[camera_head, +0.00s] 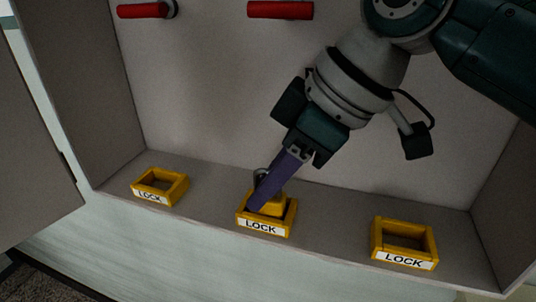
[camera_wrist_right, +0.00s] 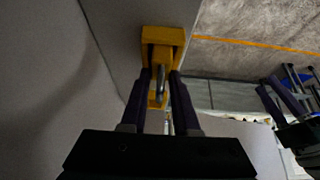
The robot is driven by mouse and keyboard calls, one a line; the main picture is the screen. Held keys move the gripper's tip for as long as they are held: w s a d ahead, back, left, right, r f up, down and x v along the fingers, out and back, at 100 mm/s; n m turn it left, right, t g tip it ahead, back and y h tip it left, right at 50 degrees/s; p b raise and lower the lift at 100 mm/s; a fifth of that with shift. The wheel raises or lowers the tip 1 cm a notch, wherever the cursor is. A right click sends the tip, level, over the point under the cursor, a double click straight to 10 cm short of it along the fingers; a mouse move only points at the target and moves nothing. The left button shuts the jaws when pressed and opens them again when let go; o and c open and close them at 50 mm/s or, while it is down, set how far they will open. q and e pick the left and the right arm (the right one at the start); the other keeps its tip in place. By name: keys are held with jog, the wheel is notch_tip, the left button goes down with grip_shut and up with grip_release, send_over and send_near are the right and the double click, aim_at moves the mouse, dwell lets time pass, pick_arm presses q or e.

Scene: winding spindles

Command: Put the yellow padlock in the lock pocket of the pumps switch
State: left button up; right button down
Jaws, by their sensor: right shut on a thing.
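The yellow padlock (camera_head: 271,206) with its grey shackle is at the middle lock pocket (camera_head: 264,229), a yellow tray with a white LOCK label. Its body shows inside the pocket's walls; I cannot tell if it rests on the pocket's floor. My right gripper (camera_head: 266,192) reaches down from the upper right, its purple fingers shut on the padlock and hiding part of it. In the right wrist view the grey shackle (camera_wrist_right: 160,80) shows between the fingers. Dark finger-like parts (camera_wrist_right: 280,100) at that view's right edge look like my left gripper; its opening is unclear. No switch name is readable.
Two other lock pockets stand empty on the shelf, one at the left (camera_head: 160,186) and one at the right (camera_head: 404,243). Two red handles (camera_head: 143,10) (camera_head: 280,10) are on the back panel above. Cabinet side walls bound the shelf at both ends.

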jog(key=shift+f, duration=0.15)
jog(key=c, duration=0.7)
grip_release()
jog(key=shift+o, duration=0.2)
jog(key=shift+r, duration=0.2)
jog(key=p+v, duration=0.7)
jog(key=p, duration=0.2)
jog(key=shift+r, duration=0.25)
jog(key=shift+d, duration=0.1)
